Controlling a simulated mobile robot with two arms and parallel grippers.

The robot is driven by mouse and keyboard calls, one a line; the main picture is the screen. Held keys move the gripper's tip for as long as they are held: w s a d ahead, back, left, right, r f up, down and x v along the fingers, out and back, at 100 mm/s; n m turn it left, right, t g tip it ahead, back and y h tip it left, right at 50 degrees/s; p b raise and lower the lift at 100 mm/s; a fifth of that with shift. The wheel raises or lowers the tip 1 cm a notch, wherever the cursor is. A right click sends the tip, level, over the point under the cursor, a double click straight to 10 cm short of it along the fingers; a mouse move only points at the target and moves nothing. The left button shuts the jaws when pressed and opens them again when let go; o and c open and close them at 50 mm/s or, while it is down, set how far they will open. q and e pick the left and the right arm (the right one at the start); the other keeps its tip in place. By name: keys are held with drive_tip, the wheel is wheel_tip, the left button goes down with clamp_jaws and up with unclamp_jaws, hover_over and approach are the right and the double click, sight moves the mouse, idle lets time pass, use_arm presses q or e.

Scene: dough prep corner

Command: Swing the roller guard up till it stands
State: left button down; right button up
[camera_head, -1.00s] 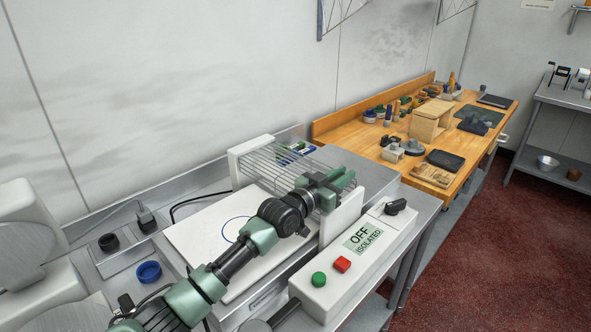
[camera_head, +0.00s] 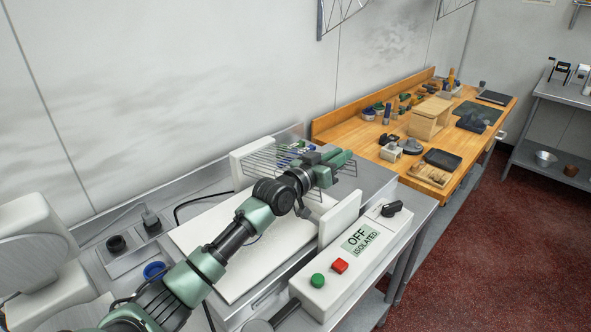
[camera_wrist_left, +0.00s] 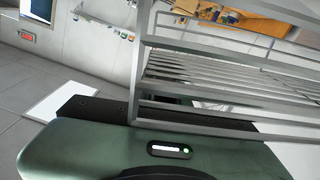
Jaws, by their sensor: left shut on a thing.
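The roller guard (camera_head: 270,160) is a grey wire grid between the two white end blocks of the roller machine. It is raised at a slant, its free edge toward the right. My left gripper (camera_head: 332,166) is shut on the guard near that free edge, and my arm reaches over the machine bed. In the left wrist view the guard's bars (camera_wrist_left: 215,95) rise just beyond my green gripper body, and the jaw contact itself is hidden. My right gripper is not in view.
The white bed (camera_head: 245,270) lies under my arm. A control box with an "OFF ISOLATED" label (camera_head: 361,240), a red button (camera_head: 340,265) and a green button (camera_head: 317,281) runs along the front. A wooden bench (camera_head: 350,128) with several items stands behind at right.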

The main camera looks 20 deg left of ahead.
use_arm(q)
drive_tip(key=shift+r, duration=0.15)
drive_tip(key=shift+w+a+r+n+p, duration=0.1)
drive_tip(key=shift+a+r+n+p, duration=0.2)
drive_tip(key=shift+r, duration=0.35)
drive_tip(key=shift+w+a+r+n+p, duration=0.1)
drive_tip(key=shift+a+r+n+p, duration=0.15)
drive_tip(key=shift+r, duration=0.4)
drive_tip(key=shift+n, duration=0.65)
drive_tip(key=shift+w+a+r+p, duration=0.1)
drive_tip(key=shift+a+r+p, duration=0.2)
drive_tip(key=shift+r, duration=0.3)
drive_tip(key=shift+w+a+r+p, duration=0.1)
drive_tip(key=shift+a+r+p, duration=0.2)
drive_tip(key=shift+r, duration=0.35)
drive_tip(key=shift+w+a+r+p, duration=0.1)
drive_tip(key=shift+a+r+p, duration=0.1)
drive_tip(key=shift+r+p, duration=0.3)
drive_tip(key=shift+r, duration=0.15)
drive_tip(key=w+a+r+n, duration=0.1)
drive_tip(key=a+r+n, duration=0.1)
drive_tip(key=a+r, duration=0.2)
drive_tip(key=shift+w+r+n+p, duration=0.3)
drive_tip(key=shift+r+n+p, duration=0.1)
drive_tip(key=shift+r, duration=0.4)
